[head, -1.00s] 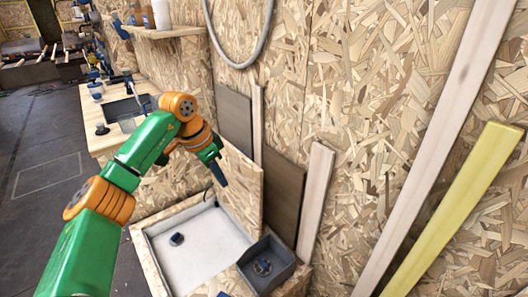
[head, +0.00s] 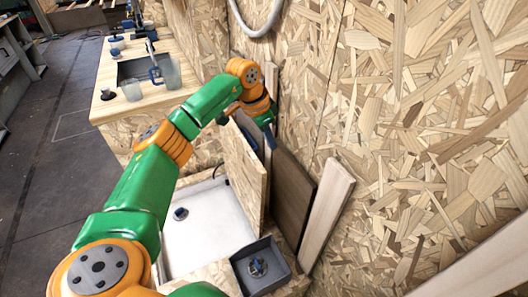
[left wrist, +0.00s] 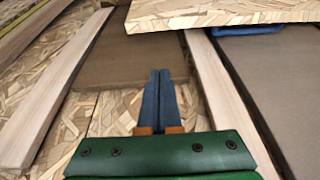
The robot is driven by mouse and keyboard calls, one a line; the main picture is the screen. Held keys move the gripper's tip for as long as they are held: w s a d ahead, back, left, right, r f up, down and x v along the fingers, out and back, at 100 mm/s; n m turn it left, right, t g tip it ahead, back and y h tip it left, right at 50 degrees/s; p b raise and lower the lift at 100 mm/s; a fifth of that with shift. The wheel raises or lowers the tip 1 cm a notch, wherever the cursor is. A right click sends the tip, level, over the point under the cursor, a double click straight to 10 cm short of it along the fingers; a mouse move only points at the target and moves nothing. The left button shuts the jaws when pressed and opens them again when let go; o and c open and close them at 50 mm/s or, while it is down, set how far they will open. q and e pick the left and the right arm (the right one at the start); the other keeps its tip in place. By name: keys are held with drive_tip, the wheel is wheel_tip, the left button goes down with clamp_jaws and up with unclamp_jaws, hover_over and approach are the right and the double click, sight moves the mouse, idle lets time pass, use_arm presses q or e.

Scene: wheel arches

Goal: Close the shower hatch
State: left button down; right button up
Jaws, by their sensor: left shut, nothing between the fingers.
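The shower hatch is a wood-chip panel (head: 243,166) standing raised, nearly upright, along the wall side of the white shower tray (head: 205,225). Its pale edge (left wrist: 220,16) crosses the top of the left wrist view. My left gripper (head: 270,138) is at the hatch's upper edge, on the wall side, with the fingers pointing down between hatch and wall. In the left wrist view the fingers (left wrist: 160,88) are together and empty. I cannot tell whether they touch the hatch. My right gripper is not in view.
A dark brown board (head: 292,197) and a pale plank (head: 327,210) lean on the wall beside the hatch. A grey box (head: 262,270) sits at the tray's near end. A counter with a sink (head: 150,72) stands behind. A blue item (left wrist: 248,30) shows by the hatch edge.

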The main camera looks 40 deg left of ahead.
use_arm(q)
drive_tip(key=f, duration=0.1)
drive_tip(key=s+f+p, duration=0.1)
drive_tip(key=f, duration=0.1)
drive_tip(key=a+f+p, duration=0.1)
drive_tip(key=f, duration=0.1)
drive_tip(key=shift+s+a+f, duration=0.1)
drive_tip(key=shift+s, duration=0.2)
drive_tip(key=shift+w, duration=0.1)
